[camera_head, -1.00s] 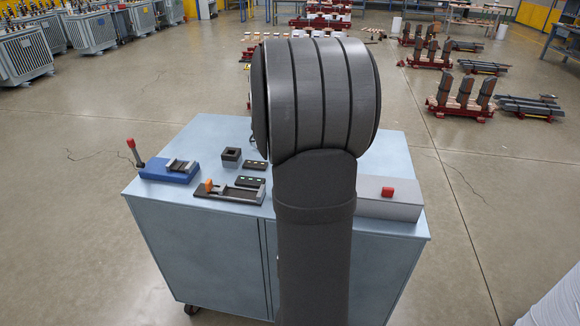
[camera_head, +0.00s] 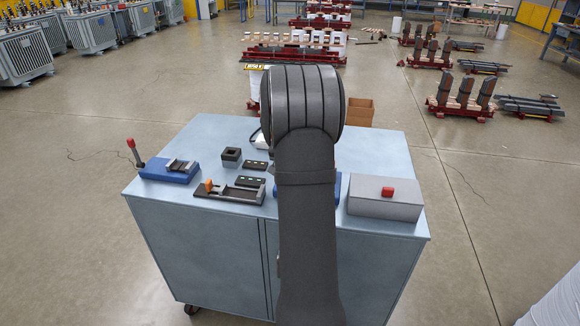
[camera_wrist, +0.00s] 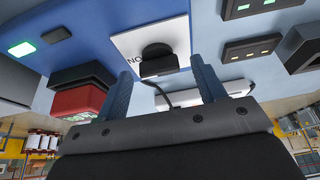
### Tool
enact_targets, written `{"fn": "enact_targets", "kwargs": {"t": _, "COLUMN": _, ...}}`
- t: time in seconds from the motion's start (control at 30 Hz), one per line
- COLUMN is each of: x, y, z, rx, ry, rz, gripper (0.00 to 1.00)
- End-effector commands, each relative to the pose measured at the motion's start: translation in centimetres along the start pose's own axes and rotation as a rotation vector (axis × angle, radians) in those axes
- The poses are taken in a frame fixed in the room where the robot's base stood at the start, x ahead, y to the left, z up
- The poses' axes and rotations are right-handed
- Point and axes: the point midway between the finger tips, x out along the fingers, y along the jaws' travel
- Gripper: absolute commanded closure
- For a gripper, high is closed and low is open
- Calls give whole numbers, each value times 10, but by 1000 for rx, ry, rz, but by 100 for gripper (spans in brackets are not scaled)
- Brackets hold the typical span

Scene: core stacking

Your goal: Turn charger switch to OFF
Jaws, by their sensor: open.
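The charger shows in the wrist view as a blue panel (camera_wrist: 90,35) with a white plate (camera_wrist: 125,42). A black knob (camera_wrist: 157,58) sits on the plate, with upside-down letters "ON" beside it. My gripper (camera_wrist: 161,82) is open. Its two blue fingers stand apart at the left and right of the knob; whether they touch it cannot be told. In the head view my arm hides the gripper and most of the charger; only a blue edge (camera_head: 338,184) shows.
A green light (camera_wrist: 22,48) is on the blue panel. A grey box with a red button (camera_head: 388,192) stands at the cart's right. A blue device with a red-knobbed lever (camera_head: 168,171) and several small black parts are on the left.

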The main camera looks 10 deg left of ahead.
Motion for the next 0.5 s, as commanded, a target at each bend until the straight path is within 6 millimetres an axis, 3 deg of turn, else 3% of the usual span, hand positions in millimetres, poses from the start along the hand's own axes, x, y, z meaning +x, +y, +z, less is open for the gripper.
{"fn": "enact_targets", "kwargs": {"t": 0.27, "x": 1, "y": 0, "z": 0, "rx": 0, "ry": 0, "rz": 0, "gripper": 36}}
{"fn": "enact_targets", "kwargs": {"t": 0.5, "x": 1, "y": 0, "z": 0, "rx": 0, "ry": 0, "rz": 0, "gripper": 81}}
